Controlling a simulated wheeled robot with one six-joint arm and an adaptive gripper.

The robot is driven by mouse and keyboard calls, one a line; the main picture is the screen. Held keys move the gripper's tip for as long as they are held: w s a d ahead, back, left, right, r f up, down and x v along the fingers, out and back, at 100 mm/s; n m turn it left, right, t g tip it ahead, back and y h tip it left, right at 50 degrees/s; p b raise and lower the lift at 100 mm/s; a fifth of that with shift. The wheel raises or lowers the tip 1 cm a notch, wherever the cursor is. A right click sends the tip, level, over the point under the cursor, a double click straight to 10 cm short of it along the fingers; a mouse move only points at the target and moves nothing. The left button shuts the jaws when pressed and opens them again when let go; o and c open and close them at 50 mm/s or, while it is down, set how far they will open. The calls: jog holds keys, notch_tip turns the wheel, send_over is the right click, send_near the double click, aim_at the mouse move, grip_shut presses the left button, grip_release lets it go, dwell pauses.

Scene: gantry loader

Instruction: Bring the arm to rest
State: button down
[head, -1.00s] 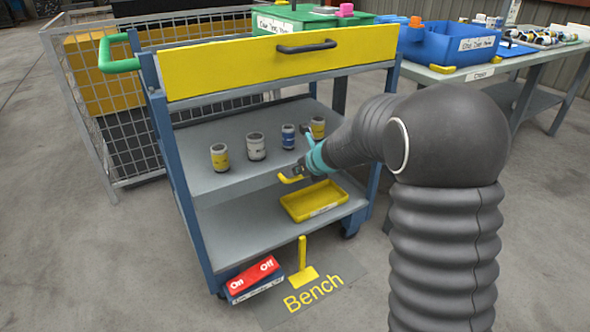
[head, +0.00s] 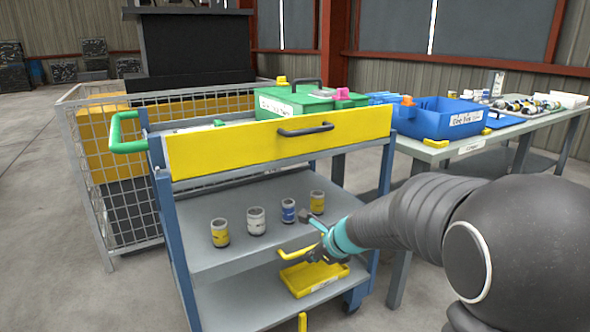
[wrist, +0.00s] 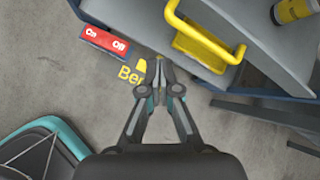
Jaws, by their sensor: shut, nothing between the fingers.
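My gripper (wrist: 159,62) is shut and empty, with its fingertips together in the wrist view. In the head view my gripper (head: 308,235) is in front of the trolley's shelves, just above the yellow tray (head: 318,286). My arm reaches in from the right of the head view, bent at a large dark joint. The trolley (head: 172,240) has blue posts, grey shelves and a yellow drawer front (head: 280,142). I cannot tell from the head view whether the gripper touches the yellow handle near it; in the wrist view the handle (wrist: 207,36) is apart from the fingertips.
Several small jars (head: 256,221) stand on the middle shelf. A wire mesh cage (head: 117,200) stands at left. A bench (head: 440,152) at right bears a blue bin (head: 440,122). A red On/Off box (wrist: 104,42) is on the floor. Open floor lies at lower left.

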jog(key=s+d+r+n+h, duration=0.1)
jog(key=s+d+r+n, duration=0.1)
jog(key=s+n, duration=0.5)
jog(key=s+d+r+n+h, duration=0.2)
jog(key=s+d+n, duration=0.3)
jog(key=s, duration=0.9)
jog(key=s+d+r+n+g+h, duration=0.1)
jog(key=s+d+r+n+h, duration=0.1)
jog(key=s+n, duration=0.8)
jog(key=shift+s+d+r+n, duration=0.35)
jog(key=shift+d+r+n, duration=0.2)
jog(key=shift+d, duration=0.2)
